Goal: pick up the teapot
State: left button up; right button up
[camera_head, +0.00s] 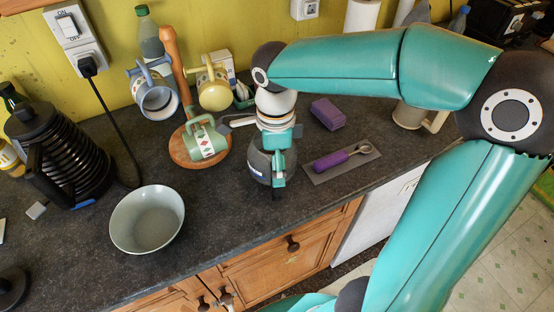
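I cannot surely pick out a teapot. A black ribbed vessel (62,150) with a loop handle stands at the left of the counter and may be a kettle or pot. A beige pot or jug (408,116) with a handle at its right stands partly hidden behind my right arm. I see nothing held. My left gripper is not in view.
A pale bowl (147,220) sits near the front edge. A wooden mug stand (182,157) carries blue, yellow and green-white mugs. Dark counter (225,215) is bare near the front.

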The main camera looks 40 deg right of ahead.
jog(key=f, duration=0.3)
jog(key=f+p, duration=0.1)
jog(key=shift+s+a+f, duration=0.2)
jog(key=shift+s+f, duration=0.05)
jog(key=shift+s, duration=0.05)
jog(key=shift+f, duration=0.5)
jog(key=shift+w, duration=0.15)
grip_shut()
